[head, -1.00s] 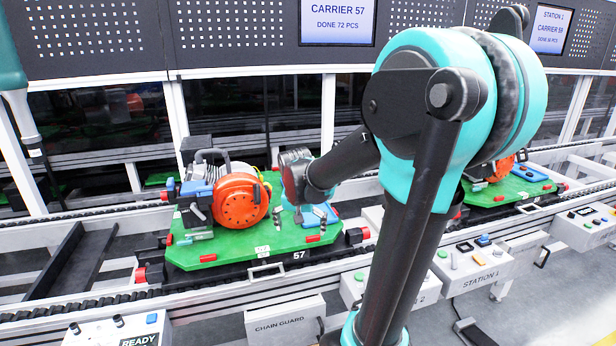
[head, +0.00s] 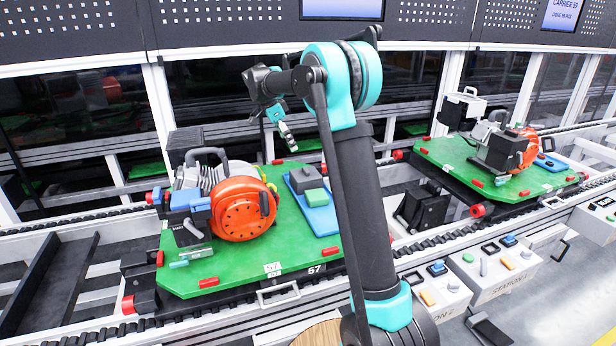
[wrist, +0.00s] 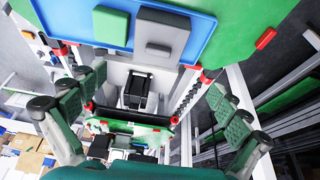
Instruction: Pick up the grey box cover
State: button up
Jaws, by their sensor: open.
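A grey block (head: 305,180), which looks like the grey box cover, lies on a blue tray (head: 324,222) on the right side of the green pallet (head: 240,262). A green block (head: 314,198) sits directly beside it. In the wrist view, the grey block (wrist: 160,34) and the green block (wrist: 110,26) show at the top on the blue tray (wrist: 70,22). My gripper (head: 288,136) is raised above and behind the tray, apart from the block. In the wrist view, my gripper (wrist: 155,88) has its two fingers spread wide with nothing between them.
An orange and grey machine (head: 240,208) with a black handle stands on the pallet's left. A second green pallet (head: 460,165) with a similar machine stands at right. Conveyor rails (head: 180,325) run along the front. A station control box (head: 490,275) is at front right.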

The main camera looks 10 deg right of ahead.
aim_at(304, 170)
jog(key=x, duration=1)
jog(key=shift+f, duration=0.35)
jog(key=shift+d+x, duration=0.2)
jog(key=shift+x, duration=2.45)
jog(key=shift+c, duration=0.2)
jog(key=c, duration=0.9)
jog(key=shift+c, duration=0.2)
jog(key=shift+r, duration=0.1)
notch_tip(304, 170, up, 25)
